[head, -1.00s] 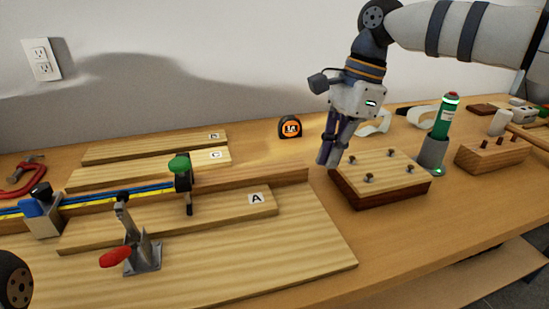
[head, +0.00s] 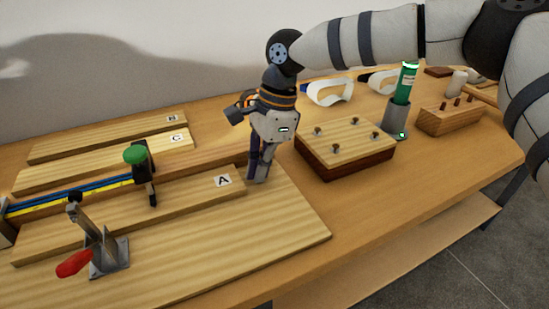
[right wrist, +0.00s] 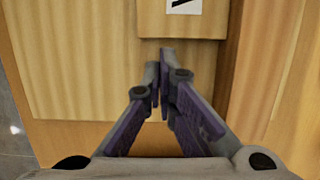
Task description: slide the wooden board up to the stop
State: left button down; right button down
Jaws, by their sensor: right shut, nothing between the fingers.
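The wooden board labelled A (head: 165,207) lies flat on a wider base panel (head: 262,240), along a wooden fence. Its labelled right end also shows at the top of the right wrist view (right wrist: 185,26). My right gripper (head: 258,180) is shut and empty, pointing down just beyond that right end. In the right wrist view its fingertips (right wrist: 160,55) are close to the board's end edge; I cannot tell whether they touch. A grey block (head: 6,234), perhaps the stop, is cut off at the left picture edge by the rail. My left gripper is not in view.
A green-knobbed black clamp (head: 140,168) stands over the fence, and a red-handled toggle clamp (head: 105,250) stands in front of the board. Boards B and C (head: 105,160) lie behind. A block with screws (head: 345,150) stands right of my gripper.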

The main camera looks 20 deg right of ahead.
jog(key=shift+a, duration=0.1)
jog(key=shift+a, duration=1.1)
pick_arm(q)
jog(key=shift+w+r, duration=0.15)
pick_arm(e)
jog(key=shift+s, duration=0.1)
